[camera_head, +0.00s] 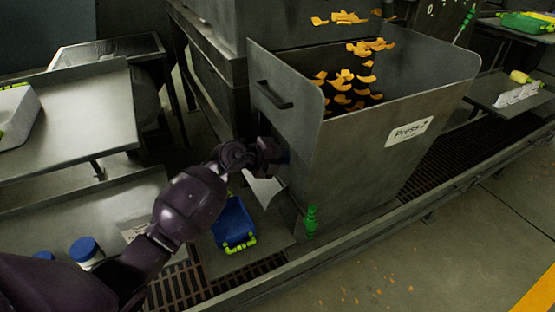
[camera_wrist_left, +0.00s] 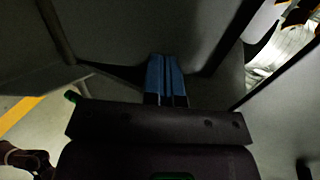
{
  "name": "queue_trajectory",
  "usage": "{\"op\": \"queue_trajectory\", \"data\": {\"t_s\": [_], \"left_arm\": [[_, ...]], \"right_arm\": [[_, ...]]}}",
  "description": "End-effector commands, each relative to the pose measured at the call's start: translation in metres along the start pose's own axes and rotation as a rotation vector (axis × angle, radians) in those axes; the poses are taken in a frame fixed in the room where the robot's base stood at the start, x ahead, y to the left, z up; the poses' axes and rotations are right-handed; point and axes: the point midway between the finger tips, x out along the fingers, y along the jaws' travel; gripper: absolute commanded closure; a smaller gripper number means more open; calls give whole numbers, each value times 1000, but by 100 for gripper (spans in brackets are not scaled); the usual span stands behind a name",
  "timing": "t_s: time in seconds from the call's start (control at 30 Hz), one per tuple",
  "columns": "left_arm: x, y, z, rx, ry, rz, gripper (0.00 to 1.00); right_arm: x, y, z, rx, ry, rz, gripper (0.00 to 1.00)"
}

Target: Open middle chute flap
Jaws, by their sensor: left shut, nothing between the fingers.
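The press hopper (camera_head: 385,165) is a large grey metal bin with a "Press" label (camera_head: 409,131) on its front and a black handle (camera_head: 272,95) on its left side. My left gripper (camera_head: 282,158) is at the lower left side of this hopper, below the handle. A pale tilted plate (camera_head: 263,190) shows just under the gripper; I cannot tell if it is the chute flap. In the left wrist view, the blue fingers (camera_wrist_left: 165,78) are together and empty, in front of a grey panel (camera_wrist_left: 140,30). Contact with the panel cannot be told. My right gripper is not seen.
Orange pieces (camera_head: 345,85) are in and above the hopper. A green knobbed part (camera_head: 311,221) stands at its lower front corner. A blue tray with yellow-green handles (camera_head: 234,225) sits below my arm. Metal tables (camera_head: 80,115) stand at left.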

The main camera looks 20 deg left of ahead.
Motion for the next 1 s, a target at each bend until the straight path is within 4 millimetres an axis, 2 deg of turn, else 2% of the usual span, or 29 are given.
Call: {"op": "queue_trajectory", "data": {"t_s": [0.13,0.67,0.87,1.0], "left_arm": [[7,0,0,-1,0,0,100],[8,-5,0,2,-1,-4,100],[16,-12,1,4,-3,-7,100],[26,-14,1,5,-3,-8,100]], "right_arm": [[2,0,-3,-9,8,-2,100],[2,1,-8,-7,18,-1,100],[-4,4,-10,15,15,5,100],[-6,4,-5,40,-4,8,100]]}}
